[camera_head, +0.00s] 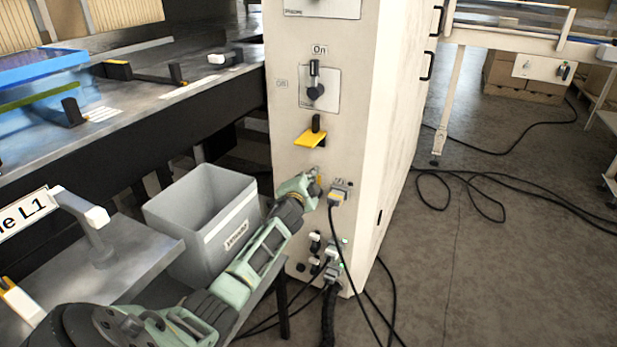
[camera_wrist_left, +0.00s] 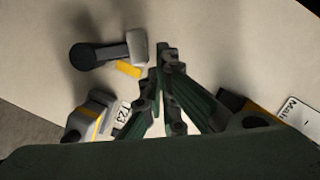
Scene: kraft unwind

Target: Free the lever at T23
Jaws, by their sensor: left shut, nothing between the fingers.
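The T23 label (camera_wrist_left: 123,114) is beside a grey plug with a yellow band (camera_wrist_left: 94,116) in the left wrist view. Above it is a lever with a round black knob, a dark arm (camera_wrist_left: 113,53) and a pale grey end block; a yellow strip (camera_wrist_left: 128,69) lies beside the block. My left gripper (camera_wrist_left: 165,60) is shut and empty, its fingertips just right of the block; contact cannot be told. In the head view my left gripper (camera_head: 315,179) is at the white cabinet front, left of the plug (camera_head: 338,190) with its black cable. The lever is hard to make out there. My right gripper is not in view.
The white cabinet (camera_head: 372,150) has a yellow and black switch (camera_head: 310,138) above my gripper and more plugs (camera_head: 333,270) below. A grey bin (camera_head: 196,207) stands left, close to my left arm. Black cables (camera_head: 462,177) lie on the floor to the right.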

